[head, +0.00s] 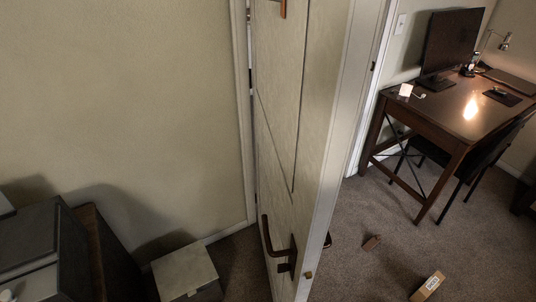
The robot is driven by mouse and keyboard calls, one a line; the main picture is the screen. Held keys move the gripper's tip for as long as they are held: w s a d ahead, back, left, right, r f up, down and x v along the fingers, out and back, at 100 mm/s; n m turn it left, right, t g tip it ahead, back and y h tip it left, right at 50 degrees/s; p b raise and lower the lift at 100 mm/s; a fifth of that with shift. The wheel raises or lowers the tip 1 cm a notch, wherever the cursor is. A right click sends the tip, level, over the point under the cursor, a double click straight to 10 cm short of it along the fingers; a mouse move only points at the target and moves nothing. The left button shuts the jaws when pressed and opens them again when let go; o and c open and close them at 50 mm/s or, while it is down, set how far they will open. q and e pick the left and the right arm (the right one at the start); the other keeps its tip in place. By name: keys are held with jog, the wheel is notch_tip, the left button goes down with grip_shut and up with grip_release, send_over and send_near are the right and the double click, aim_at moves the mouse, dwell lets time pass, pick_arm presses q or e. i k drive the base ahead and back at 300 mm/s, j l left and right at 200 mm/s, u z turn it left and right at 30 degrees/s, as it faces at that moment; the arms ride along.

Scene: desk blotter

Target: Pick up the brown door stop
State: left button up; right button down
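A small brown piece that looks like the door stop (371,242) lies on the carpet to the right of the open door (308,170). It is too small to make out its exact shape. It lies apart from the door's edge. Neither of my grippers is in view.
A cardboard box (428,286) lies on the carpet at the lower right. A desk (440,120) with a monitor (452,42) and a black chair (470,162) stands at the right. A pale box (184,272) and dark furniture (50,250) are at the lower left.

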aim_at(374, 241)
jog(key=z, duration=1.15)
